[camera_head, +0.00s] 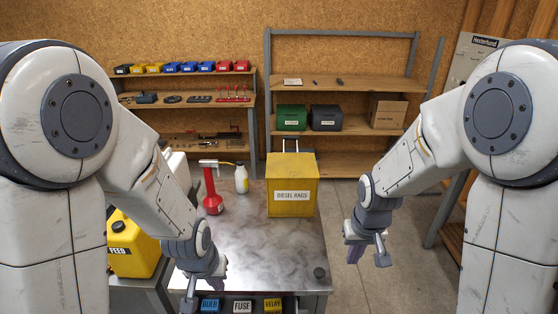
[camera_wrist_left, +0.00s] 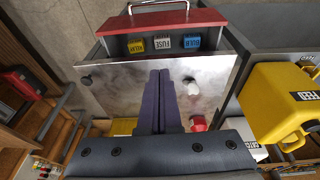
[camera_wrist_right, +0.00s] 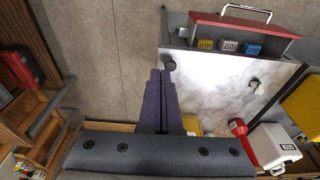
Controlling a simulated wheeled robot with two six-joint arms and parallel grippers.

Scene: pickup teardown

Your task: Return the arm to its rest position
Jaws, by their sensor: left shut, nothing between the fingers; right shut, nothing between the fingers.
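My left gripper (camera_head: 190,298) hangs low over the near left part of the metal bench top (camera_head: 262,245). In the left wrist view its two purple fingers (camera_wrist_left: 160,72) are pressed together with nothing between them. My right gripper (camera_head: 354,252) hangs to the right of the bench, over the floor. In the right wrist view its fingers (camera_wrist_right: 160,72) are also together and empty, just beside the bench edge. Both arms are bent forward and down.
A yellow diesel rags box (camera_head: 292,185), red oil can (camera_head: 212,193) and white bottle (camera_head: 241,178) stand on the bench. A yellow feed jug (camera_head: 130,245) is at left. Labelled bins (camera_head: 242,306) sit at the near edge. Shelves (camera_head: 340,135) line the back wall.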

